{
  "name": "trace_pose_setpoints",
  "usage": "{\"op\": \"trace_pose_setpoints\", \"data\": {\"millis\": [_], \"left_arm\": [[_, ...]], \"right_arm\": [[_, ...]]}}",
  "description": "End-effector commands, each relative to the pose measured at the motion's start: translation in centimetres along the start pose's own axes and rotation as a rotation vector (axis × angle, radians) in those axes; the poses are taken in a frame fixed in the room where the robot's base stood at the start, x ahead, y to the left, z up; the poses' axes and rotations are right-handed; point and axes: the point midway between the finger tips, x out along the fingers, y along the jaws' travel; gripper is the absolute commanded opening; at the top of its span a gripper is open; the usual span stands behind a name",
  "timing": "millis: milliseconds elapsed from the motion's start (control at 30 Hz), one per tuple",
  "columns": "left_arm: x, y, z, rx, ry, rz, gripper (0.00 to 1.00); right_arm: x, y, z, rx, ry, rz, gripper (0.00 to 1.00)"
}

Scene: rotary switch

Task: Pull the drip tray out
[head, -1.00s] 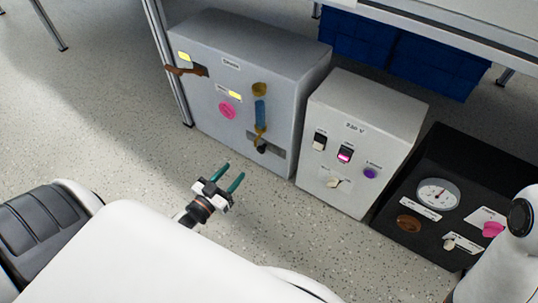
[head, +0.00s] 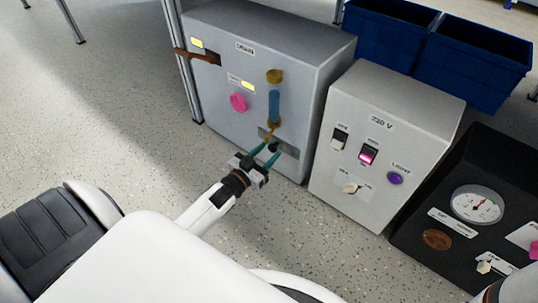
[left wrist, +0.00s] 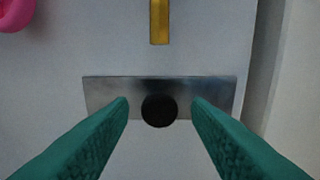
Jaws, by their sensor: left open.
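The drip tray's grey metal front plate (head: 289,149) sits low on the front of the grey cabinet (head: 220,68). It also shows in the left wrist view (left wrist: 215,88), with a round black knob (left wrist: 159,110) at its middle. My left gripper (head: 265,154) is open, its two teal fingers pointing at the plate. In the left wrist view the fingertips (left wrist: 159,106) stand on either side of the knob, with a gap on each side. I cannot tell how far in front of it they are. My right gripper is not in view; part of my right arm shows at the bottom right.
Above the plate are a brass and blue sight tube (head: 274,105) and a pink knob (head: 238,102). A brown lever (head: 197,56) is at the upper left. A 230 V switch box (head: 385,130) and a black gauge panel (head: 480,190) stand to the right. The floor in front is clear.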

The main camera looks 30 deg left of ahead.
Motion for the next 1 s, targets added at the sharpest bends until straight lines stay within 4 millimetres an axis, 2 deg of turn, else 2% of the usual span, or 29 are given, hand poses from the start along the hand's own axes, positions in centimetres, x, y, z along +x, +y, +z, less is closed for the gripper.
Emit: {"op": "trace_pose_setpoints", "data": {"millis": [133,467,733,900,1000], "left_arm": [[1.3,0.0,-0.1,0.001,0.0,-0.001,0.45],[1.5,0.0,0.0,0.0,0.001,0.0,0.45],[1.5,0.0,0.0,0.0,0.001,0.0,0.01],[1.4,0.0,0.1,0.0,0.002,0.0,0.0],[0.4,-0.1,0.3,-0.001,0.003,-0.001,0.0]], "right_arm": [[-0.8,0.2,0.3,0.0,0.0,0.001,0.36],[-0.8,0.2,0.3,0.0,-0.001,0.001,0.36],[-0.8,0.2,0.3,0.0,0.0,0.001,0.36],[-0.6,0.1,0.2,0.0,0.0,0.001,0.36],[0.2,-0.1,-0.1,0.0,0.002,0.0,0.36]]}}
